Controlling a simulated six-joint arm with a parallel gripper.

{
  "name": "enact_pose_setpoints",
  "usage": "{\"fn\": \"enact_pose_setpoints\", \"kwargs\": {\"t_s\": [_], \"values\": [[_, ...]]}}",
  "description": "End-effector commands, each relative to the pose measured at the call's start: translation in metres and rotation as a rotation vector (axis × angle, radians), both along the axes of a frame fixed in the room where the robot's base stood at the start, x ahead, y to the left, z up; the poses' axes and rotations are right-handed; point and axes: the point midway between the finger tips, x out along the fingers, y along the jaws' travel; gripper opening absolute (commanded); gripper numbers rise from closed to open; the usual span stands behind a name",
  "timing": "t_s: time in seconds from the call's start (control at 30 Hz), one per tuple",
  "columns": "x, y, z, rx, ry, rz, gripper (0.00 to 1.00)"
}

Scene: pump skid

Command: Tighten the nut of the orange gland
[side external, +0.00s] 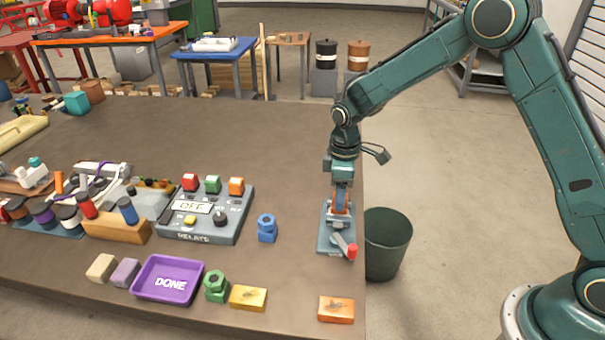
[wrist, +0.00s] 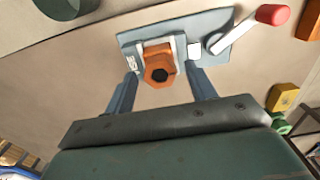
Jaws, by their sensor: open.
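The orange gland (side external: 340,203) stands on a blue-grey base plate (side external: 326,238) near the right edge of the table. In the wrist view its hexagonal orange nut (wrist: 158,68) with a dark centre hole faces me, with a pale bracket around it. A lever with a red knob (side external: 351,251) is on the same plate, and it also shows in the wrist view (wrist: 272,14). My gripper (wrist: 162,82) is open, with one finger on each side of the nut and visible gaps between. In the side view my gripper (side external: 341,185) is directly above the gland and partly hides it.
A blue gland (side external: 267,229) and the RELAYS box (side external: 206,216) stand to the left. A green gland (side external: 215,287), purple DONE tray (side external: 167,279), yellow block (side external: 248,298) and orange block (side external: 336,310) lie at the front. A bin (side external: 387,245) stands beyond the table edge.

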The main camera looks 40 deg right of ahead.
Motion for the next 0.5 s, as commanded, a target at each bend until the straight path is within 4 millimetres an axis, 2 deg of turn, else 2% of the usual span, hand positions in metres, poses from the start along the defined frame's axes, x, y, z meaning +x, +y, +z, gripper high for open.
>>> {"fn": "enact_pose_setpoints", "kwargs": {"t_s": [0.2, 0.43, 0.5], "values": [[-0.0001, -0.0001, -0.0002, 0.000, 0.000, 0.000, 0.56], [0.0000, 0.0000, 0.0000, 0.000, 0.000, 0.000, 0.11], [0.0000, 0.0000, 0.0000, 0.000, 0.000, 0.000, 0.10]]}}
